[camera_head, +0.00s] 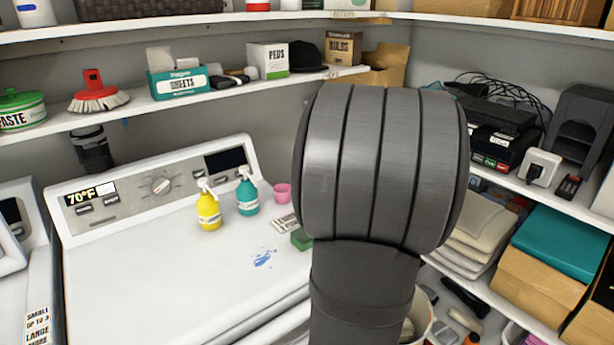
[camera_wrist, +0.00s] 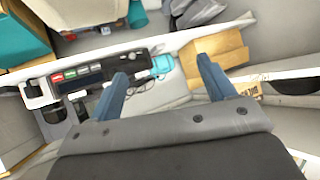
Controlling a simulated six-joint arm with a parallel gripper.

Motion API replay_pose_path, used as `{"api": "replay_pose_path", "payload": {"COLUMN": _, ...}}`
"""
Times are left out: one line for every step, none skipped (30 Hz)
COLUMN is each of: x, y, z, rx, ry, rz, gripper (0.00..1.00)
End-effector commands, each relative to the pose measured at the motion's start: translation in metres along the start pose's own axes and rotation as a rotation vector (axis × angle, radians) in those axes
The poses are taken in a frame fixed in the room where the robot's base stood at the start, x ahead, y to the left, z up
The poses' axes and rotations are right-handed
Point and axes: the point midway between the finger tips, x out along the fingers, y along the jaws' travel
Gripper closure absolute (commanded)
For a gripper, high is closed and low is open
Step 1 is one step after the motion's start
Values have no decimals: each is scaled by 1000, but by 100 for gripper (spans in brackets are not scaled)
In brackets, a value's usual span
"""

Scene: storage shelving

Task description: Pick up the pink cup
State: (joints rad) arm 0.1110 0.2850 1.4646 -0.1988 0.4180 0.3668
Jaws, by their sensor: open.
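The pink cup (camera_head: 282,193) stands on top of the white washing machine (camera_head: 150,275), near its back right, right of the teal spray bottle (camera_head: 247,195). My gripper (camera_wrist: 162,70) shows in the wrist view with its two blue fingers wide apart and nothing held between them. It faces shelving with black devices and a cardboard box, away from the cup. The cup is not visible in the wrist view. In the head view my dark grey arm fills the middle right and hides the gripper.
A yellow spray bottle (camera_head: 208,210) stands left of the teal one. A green sponge (camera_head: 301,239) and a small card (camera_head: 285,223) lie in front of the cup, near a blue spill (camera_head: 263,259). A loaded shelf (camera_head: 190,97) runs above. The washer's front top is clear.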

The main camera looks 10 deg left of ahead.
Motion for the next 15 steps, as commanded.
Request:
{"api": "replay_pose_path", "payload": {"x": 14, "y": -22, "z": -2, "rx": -1, "ry": -55, "rz": -6, "gripper": 24}}
{"api": "replay_pose_path", "payload": {"x": 20, "y": -33, "z": -2, "rx": 0, "ry": -91, "rz": -6, "gripper": 24}}
{"api": "replay_pose_path", "payload": {"x": 27, "y": -49, "z": -2, "rx": 1, "ry": -139, "rz": -7, "gripper": 24}}
{"api": "replay_pose_path", "payload": {"x": 32, "y": -60, "z": -1, "rx": 1, "ry": -176, "rz": -6, "gripper": 24}}
{"api": "replay_pose_path", "payload": {"x": 36, "y": -73, "z": 1, "rx": -1, "ry": -212, "rz": -6, "gripper": 24}}
{"api": "replay_pose_path", "payload": {"x": 42, "y": -89, "z": 3, "rx": -4, "ry": -260, "rz": -5, "gripper": 24}}
{"api": "replay_pose_path", "payload": {"x": 45, "y": -101, "z": 5, "rx": -6, "ry": -296, "rz": -4, "gripper": 24}}
{"api": "replay_pose_path", "payload": {"x": 48, "y": -114, "z": 8, "rx": -8, "ry": -332, "rz": -4, "gripper": 24}}
{"api": "replay_pose_path", "payload": {"x": 51, "y": -131, "z": 12, "rx": -13, "ry": -381, "rz": -2, "gripper": 24}}
{"api": "replay_pose_path", "payload": {"x": 52, "y": -144, "z": 16, "rx": -18, "ry": -417, "rz": -1, "gripper": 24}}
{"api": "replay_pose_path", "payload": {"x": 53, "y": -156, "z": 20, "rx": -24, "ry": -454, "rz": 2, "gripper": 24}}
{"api": "replay_pose_path", "payload": {"x": 54, "y": -173, "z": 26, "rx": -32, "ry": -502, "rz": 4, "gripper": 24}}
{"api": "replay_pose_path", "payload": {"x": 53, "y": -186, "z": 31, "rx": -39, "ry": -538, "rz": 6, "gripper": 24}}
{"api": "replay_pose_path", "payload": {"x": 52, "y": -198, "z": 35, "rx": -46, "ry": -573, "rz": 9, "gripper": 24}}
{"api": "replay_pose_path", "payload": {"x": 50, "y": -214, "z": 42, "rx": -57, "ry": -619, "rz": 13, "gripper": 24}}
